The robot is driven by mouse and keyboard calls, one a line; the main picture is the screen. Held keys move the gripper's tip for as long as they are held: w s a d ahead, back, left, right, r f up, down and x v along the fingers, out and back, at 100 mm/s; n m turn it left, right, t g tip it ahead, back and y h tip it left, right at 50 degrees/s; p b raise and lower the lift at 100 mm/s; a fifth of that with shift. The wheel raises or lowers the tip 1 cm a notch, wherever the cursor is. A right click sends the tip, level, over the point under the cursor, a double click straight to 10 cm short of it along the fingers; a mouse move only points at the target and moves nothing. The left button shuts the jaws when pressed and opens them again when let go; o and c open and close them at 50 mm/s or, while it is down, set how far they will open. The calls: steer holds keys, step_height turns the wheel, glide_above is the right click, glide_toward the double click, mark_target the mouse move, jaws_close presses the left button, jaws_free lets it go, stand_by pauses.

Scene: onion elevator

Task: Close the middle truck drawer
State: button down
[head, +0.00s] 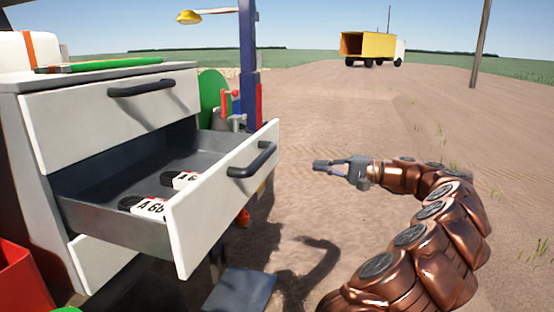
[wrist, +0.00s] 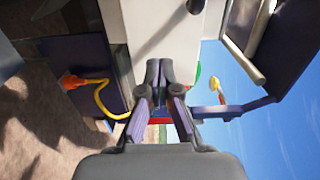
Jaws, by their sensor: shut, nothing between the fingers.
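The middle drawer (head: 220,201) of the white cabinet is pulled out, with its grey inside showing. Its front panel is white with a dark bar handle (head: 252,160). Two tags with black rings (head: 150,208) lie inside it. My gripper (head: 320,165) is shut and empty, to the right of the handle and apart from it in the picture. In the wrist view, my gripper's fingers (wrist: 161,72) are together in front of a white panel (wrist: 170,28), which looks like the drawer's front.
The top drawer (head: 112,105) is shut, with a green tool (head: 100,64) on the cabinet top. A lower drawer (head: 105,262) sits below. A red box (head: 22,282) is at the lower left. A yellow truck (head: 370,47) stands far off. The dirt ground on the right is open.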

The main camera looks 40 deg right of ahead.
steer(key=p+x, duration=0.1)
steer(key=x, duration=1.2)
steer(key=shift+w+a, duration=0.15)
steer(key=shift+w, duration=0.1)
